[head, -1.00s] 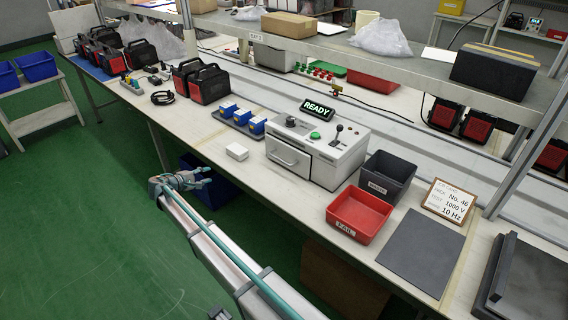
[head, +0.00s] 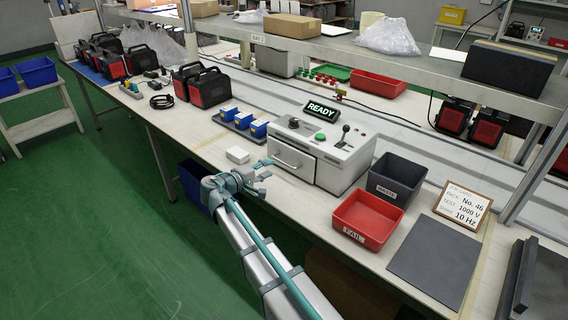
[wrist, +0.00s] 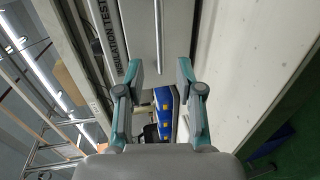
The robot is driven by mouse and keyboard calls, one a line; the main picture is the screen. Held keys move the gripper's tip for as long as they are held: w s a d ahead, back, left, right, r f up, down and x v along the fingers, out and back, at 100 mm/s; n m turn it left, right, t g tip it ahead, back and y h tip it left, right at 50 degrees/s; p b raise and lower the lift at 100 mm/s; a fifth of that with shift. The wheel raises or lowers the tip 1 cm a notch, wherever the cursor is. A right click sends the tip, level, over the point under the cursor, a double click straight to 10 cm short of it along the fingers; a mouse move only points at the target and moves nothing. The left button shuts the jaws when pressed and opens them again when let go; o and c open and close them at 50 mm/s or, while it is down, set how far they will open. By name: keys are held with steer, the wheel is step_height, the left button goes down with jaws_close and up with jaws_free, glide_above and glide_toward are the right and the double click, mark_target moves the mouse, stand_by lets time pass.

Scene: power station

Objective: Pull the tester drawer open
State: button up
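The grey insulation tester (head: 345,155) stands on the workbench, with a lit READY display (head: 321,110), a green button and a lever on top. Its drawer (head: 292,162) looks shut in the front face and has a bar handle (head: 286,159). My gripper (head: 265,170) is just in front of the drawer's lower left side. In the wrist view my gripper (wrist: 160,72) has its two fingers spread apart and empty. The handle bar (wrist: 158,30) shows there beyond the fingertips, lined up between them. I see no contact with it.
The floor before the bench is open.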

mark_target(281, 162)
steer(key=x, duration=0.8)
steer(key=shift+w+d+p, duration=0.1)
steer(key=shift+w+p, duration=0.1)
steer(key=shift+p, duration=0.2)
jaws_close()
